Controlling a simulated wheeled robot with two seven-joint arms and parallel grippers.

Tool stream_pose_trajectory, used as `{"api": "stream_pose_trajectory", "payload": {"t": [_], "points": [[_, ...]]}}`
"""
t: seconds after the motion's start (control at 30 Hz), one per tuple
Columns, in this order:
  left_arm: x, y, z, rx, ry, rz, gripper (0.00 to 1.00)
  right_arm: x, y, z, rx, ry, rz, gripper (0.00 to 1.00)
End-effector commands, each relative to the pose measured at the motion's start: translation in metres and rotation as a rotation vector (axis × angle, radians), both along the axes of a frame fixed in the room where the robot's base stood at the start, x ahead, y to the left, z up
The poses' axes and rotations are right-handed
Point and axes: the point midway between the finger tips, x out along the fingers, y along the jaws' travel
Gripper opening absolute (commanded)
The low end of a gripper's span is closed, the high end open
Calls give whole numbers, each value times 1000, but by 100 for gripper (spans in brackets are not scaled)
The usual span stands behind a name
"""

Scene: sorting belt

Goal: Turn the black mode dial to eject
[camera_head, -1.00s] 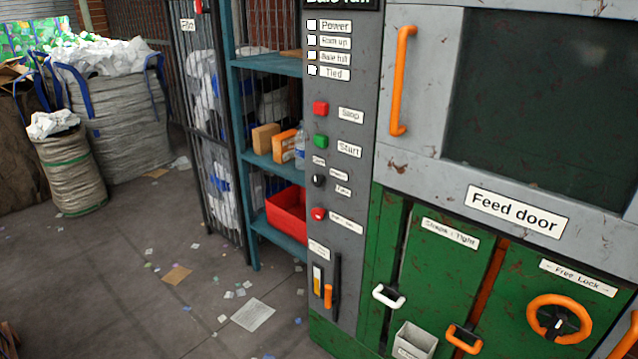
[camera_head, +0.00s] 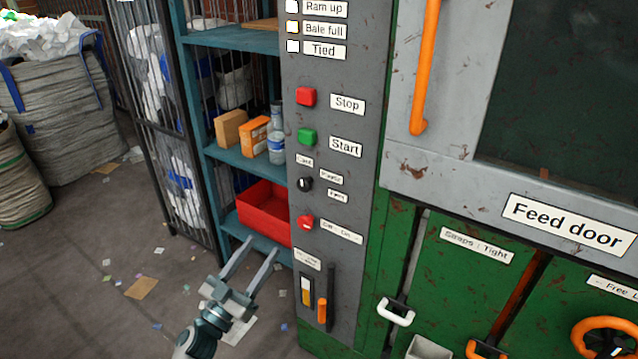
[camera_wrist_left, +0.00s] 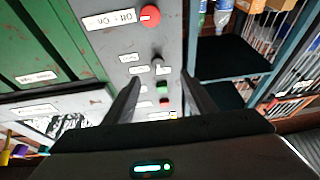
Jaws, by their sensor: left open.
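The black mode dial (camera_head: 305,184) is a small round knob with a pale mark, on the grey control panel (camera_head: 352,215) below the green Start button. Small labels sit around it; their text is too small to read surely, and I cannot tell its setting. My left gripper (camera_head: 256,245) is open and empty, left of and below the dial, apart from the panel. In the left wrist view the dial (camera_wrist_left: 157,62) shows beyond and between the two open fingers (camera_wrist_left: 160,76). My right gripper is not in view.
The red Stop button (camera_head: 306,97) and green Start button (camera_head: 307,136) are above the dial. A red switch (camera_head: 306,223) is below it, then an orange lever (camera_head: 322,311). A blue shelf (camera_head: 225,155) with a red bin (camera_head: 262,214) stands left of the panel.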

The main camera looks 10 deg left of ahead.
Motion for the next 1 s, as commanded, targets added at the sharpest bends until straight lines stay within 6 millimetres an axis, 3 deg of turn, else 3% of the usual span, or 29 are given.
{"api": "stream_pose_trajectory", "payload": {"t": [0.13,0.57,0.77,1.0], "points": [[0,0,15,4,-27,-21,51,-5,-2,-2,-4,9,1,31],[2,-1,17,4,-28,-21,51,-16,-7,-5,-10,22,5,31],[15,-5,23,3,-29,-21,51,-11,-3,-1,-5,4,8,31],[46,-17,37,3,-29,-21,51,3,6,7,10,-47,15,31]]}}
